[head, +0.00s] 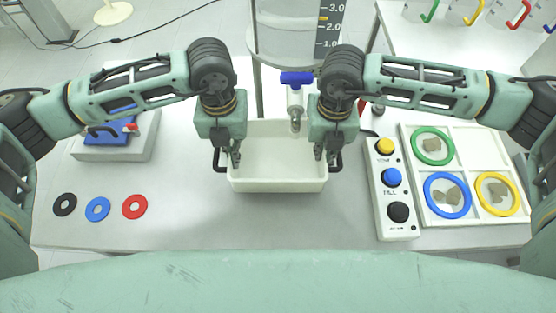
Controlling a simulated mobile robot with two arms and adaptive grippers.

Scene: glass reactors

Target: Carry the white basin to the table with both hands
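Whether the fingers are closed around the handles is too small to tell. The white table (190,215) lies under the basin.
A button box (398,225) with yellow, blue and black buttons stands close right of the basin. Beyond it is a divided tray (480,137) with coloured rings. Black, blue and red rings (135,207) lie at the left, before a grey block (115,148). The table's front centre is clear.

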